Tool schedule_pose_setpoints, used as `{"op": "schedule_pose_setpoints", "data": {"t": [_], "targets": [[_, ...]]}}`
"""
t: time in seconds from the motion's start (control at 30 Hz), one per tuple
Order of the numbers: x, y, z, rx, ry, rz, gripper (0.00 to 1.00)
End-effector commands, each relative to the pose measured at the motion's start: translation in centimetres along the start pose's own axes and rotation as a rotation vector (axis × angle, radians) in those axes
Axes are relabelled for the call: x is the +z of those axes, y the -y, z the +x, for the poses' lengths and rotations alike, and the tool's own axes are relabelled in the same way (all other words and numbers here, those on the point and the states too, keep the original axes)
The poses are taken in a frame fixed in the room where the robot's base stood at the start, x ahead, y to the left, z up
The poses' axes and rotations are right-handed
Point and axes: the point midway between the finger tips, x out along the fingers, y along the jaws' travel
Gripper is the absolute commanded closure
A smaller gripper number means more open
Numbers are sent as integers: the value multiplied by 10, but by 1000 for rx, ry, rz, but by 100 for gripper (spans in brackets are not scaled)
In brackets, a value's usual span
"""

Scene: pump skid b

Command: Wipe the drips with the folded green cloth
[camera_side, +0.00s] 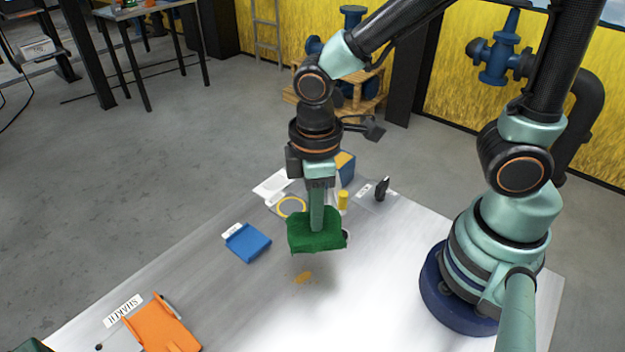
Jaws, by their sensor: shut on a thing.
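The folded green cloth (316,232) is in the jaws of my gripper (317,222), which points straight down. The gripper is shut on the cloth. The cloth appears to be held a little above the white table (400,290), with a soft shadow below it. An orange-brown drip mark (303,278) lies on the table just in front of the cloth. Any other drips behind or under the cloth are hidden.
A blue folded item (247,243) lies left of the cloth. An orange tray-like piece (163,325) is at the front left, by a printed label (123,311). A yellow ring (291,207), yellow cylinder (342,200) and black object (382,188) stand behind. The table's front middle is clear.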

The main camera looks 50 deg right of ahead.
Motion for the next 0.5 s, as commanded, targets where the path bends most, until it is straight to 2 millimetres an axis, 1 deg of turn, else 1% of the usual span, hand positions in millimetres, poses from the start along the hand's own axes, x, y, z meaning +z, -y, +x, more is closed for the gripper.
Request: {"op": "schedule_pose_setpoints", "data": {"t": [0.27, 0.5], "targets": [[0, 0, 15, -1, 3, 1, 100], [1, 0, 36, -2, 4, 1, 100]]}}
